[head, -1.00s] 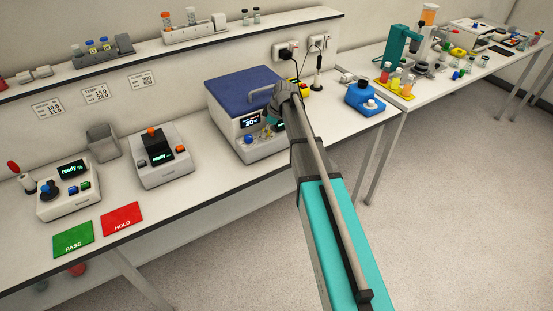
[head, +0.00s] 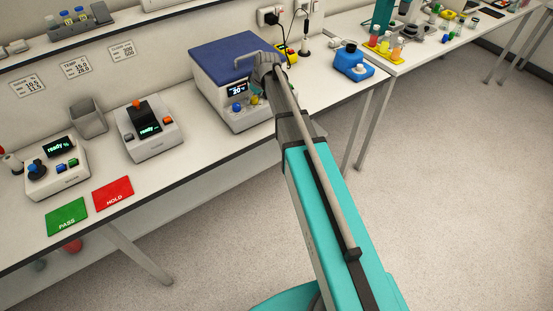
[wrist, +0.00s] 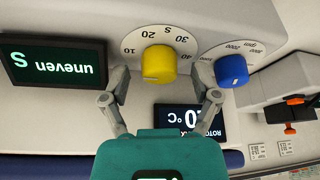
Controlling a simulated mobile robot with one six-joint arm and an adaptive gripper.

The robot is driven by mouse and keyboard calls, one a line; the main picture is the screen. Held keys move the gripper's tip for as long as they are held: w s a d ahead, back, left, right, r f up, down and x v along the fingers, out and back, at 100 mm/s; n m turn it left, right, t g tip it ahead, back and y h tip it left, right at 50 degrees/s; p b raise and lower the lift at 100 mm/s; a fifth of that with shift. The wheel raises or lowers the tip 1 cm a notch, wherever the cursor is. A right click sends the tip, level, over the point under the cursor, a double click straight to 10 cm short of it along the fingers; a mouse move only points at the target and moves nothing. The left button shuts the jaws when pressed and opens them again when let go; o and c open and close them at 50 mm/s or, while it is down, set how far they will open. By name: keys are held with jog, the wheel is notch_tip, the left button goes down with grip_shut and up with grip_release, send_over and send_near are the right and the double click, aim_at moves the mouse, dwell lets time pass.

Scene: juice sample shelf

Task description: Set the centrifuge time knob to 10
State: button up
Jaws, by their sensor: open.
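The centrifuge (head: 217,99) is a white box with a blue lid, standing on the bench. The yellow knob (wrist: 158,63), at the centre of the wrist view, has a dial marked 10, 20, 30, 40 and S, seen upside down. I cannot make out its pointer. The blue knob (wrist: 231,70) with an rpm dial is beside it; both also show small in the head view. My gripper (wrist: 163,72) is open and empty, its fingers on either side of the yellow knob in the picture. I see no contact. In the head view my arm partly hides the panel's right side.
A display (wrist: 54,62) reads "uneven S" upside down; another (wrist: 190,121), showing °C, is partly hidden by my gripper. A blue device (head: 346,65) stands to the right on the bench. A ready-lit device (head: 150,140) stands left, with clear bench before the centrifuge.

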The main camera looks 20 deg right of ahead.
jog(key=shift+m+t+h, duration=0.3)
jog(key=shift+m+h, duration=0.2)
jog(key=shift+m, duration=0.9)
jog(key=shift+s+r, duration=0.1)
jog(key=shift+r, duration=0.15)
jog(key=p+v, duration=1.3)
jog(key=s+f+m+g+b, duration=0.1)
jog(key=s+f+b, duration=0.3)
jog(key=s, duration=0.4)
jog(key=s+a+f+m+g+h+b, duration=0.1)
jog(key=s+f+b, duration=0.3)
jog(key=s, duration=0.4)
jog(key=s+f+m+g+b, duration=0.1)
jog(key=s+f+g+b, duration=0.1)
jog(key=s+f+b, duration=0.3)
jog(key=s+f, duration=0.1)
jog(key=s, duration=0.3)
jog(key=shift+a+m, duration=0.4)
jog(key=shift+d, duration=0.1)
dwell(0.5)
